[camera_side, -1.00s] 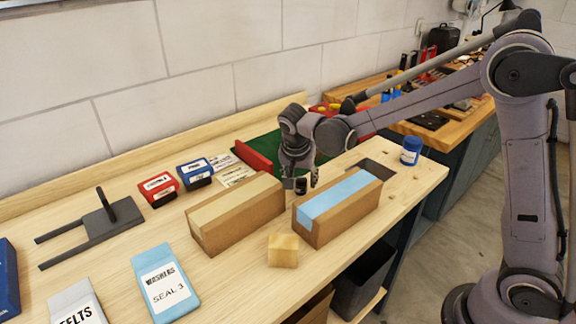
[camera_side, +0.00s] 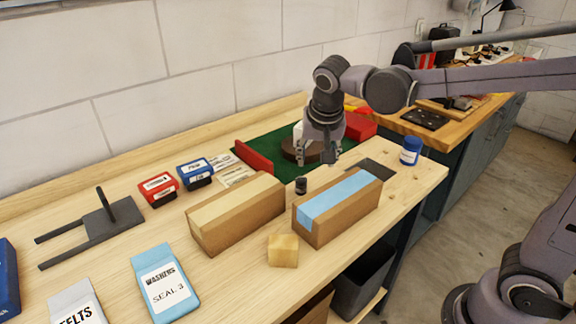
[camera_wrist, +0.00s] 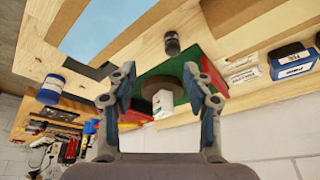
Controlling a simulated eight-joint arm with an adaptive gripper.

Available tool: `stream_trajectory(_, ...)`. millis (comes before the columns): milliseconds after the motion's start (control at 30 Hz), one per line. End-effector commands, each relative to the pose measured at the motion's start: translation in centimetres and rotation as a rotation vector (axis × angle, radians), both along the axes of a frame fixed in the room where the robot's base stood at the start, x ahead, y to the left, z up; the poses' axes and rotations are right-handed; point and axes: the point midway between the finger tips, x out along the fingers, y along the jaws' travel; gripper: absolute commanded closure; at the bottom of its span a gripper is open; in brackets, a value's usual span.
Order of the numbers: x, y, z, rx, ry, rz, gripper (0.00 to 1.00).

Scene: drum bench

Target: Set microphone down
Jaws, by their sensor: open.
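A small black cylinder (camera_side: 300,186), the only thing here that could be the microphone, stands on the wooden bench between the two cardboard boxes. It also shows in the wrist view (camera_wrist: 172,43), apart from my fingers. I cannot make out its details. My gripper (camera_side: 317,157) is open and empty, above the bench behind the cylinder. Its two spread fingers show in the wrist view (camera_wrist: 159,82). Between them, beyond the tips, I see a brown round piece (camera_wrist: 162,102) with a white block (camera_wrist: 163,115) beside it, over a green mat (camera_wrist: 182,70).
A plain cardboard box (camera_side: 235,213) and a blue-topped box (camera_side: 337,207) flank the cylinder. A yellow block (camera_side: 283,250) lies in front. A blue jar (camera_side: 410,151) stands right, near a dark opening (camera_side: 376,170). A red wall (camera_side: 253,157) edges the mat.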

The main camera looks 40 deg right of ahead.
Motion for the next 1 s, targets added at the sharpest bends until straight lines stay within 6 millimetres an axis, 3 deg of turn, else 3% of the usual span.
stream_trajectory(200, -5.6, -1.2, -0.1, 0.004, -0.056, 0.269, 0.49)
stream_trajectory(500, -11.4, -1.6, -2.2, -0.063, -0.173, 0.59, 0.49)
stream_trajectory(700, -12.9, -1.6, -3.4, -0.108, -0.219, 0.693, 0.49)
stream_trajectory(1000, -13.1, -1.6, -3.5, -0.118, -0.226, 0.713, 0.49)
